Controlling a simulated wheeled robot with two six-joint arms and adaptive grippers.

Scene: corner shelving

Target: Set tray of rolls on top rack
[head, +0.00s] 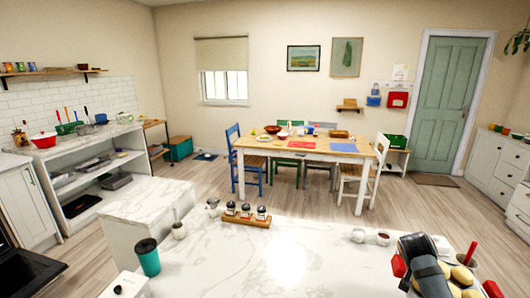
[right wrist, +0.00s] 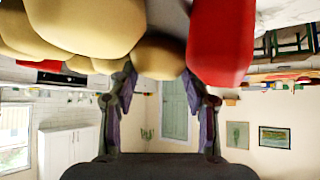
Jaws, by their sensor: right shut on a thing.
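The tray of rolls (head: 401,266) is at the lower right of the head view, with red end pieces and several pale round rolls (head: 457,275). Its base is mostly hidden. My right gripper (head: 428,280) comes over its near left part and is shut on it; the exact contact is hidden. In the right wrist view the fingers (right wrist: 162,88) show with rolls (right wrist: 85,25) and a red end piece (right wrist: 220,40) just beyond their tips. My left gripper is out of view.
A white marble counter (head: 240,270) fills the foreground, with a teal cup (head: 148,257), a wooden jar holder (head: 246,221) and small cups (head: 357,236). Open shelving (head: 130,158) stands at left. A dining table (head: 300,147) is behind. The counter's middle is clear.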

